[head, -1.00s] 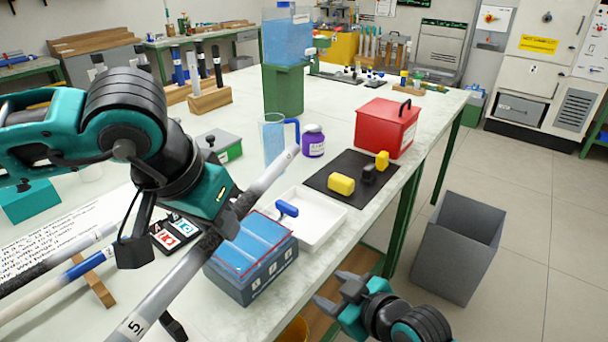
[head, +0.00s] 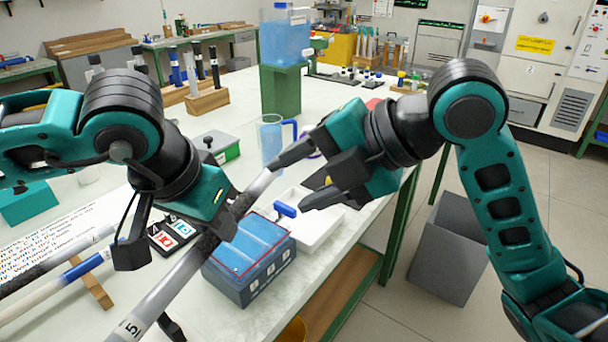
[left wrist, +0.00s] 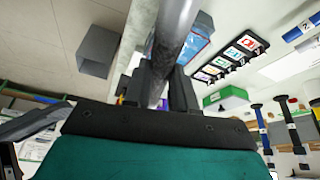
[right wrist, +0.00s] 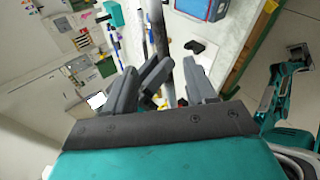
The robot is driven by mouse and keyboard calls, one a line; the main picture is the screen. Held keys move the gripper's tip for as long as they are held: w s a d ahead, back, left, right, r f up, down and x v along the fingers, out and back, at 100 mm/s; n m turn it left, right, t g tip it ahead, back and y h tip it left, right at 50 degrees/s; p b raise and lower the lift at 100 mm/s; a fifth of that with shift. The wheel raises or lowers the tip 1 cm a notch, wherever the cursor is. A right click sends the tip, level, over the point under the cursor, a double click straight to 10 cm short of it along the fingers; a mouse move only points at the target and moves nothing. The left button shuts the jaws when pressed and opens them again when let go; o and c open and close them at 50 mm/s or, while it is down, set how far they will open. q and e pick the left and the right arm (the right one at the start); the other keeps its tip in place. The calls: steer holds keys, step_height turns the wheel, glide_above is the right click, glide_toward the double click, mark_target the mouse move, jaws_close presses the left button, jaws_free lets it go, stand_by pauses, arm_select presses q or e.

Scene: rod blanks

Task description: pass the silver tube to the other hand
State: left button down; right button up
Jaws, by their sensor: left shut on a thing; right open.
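The silver tube (head: 171,285) is long, pale grey and marked "5" near its lower end. It slants from lower left to upper right in the head view, and also shows in the left wrist view (left wrist: 174,32). My left gripper (head: 238,207) is shut on it towards its upper part, above the bench. My right gripper (head: 290,184) is open at the tube's upper end. One finger covers the tip in the head view; the other finger is apart, to the lower right. I cannot tell whether a finger touches the tube.
Below are a blue compartment box (head: 245,279) and a white tray (head: 318,232) with a blue-handled tool. A clear jug (head: 270,140) stands behind. Other rods lie on a wooden rack (head: 98,290) at left. A grey bin (head: 455,245) stands on the floor.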

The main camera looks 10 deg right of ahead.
mark_target(241, 208)
steer(key=x, duration=1.2)
steer(key=shift+s, duration=0.1)
jaws_close()
arm_select(q)
steer(key=c, duration=0.8)
jaws_free()
steer(key=shift+c, duration=0.2)
steer(key=v, duration=1.2)
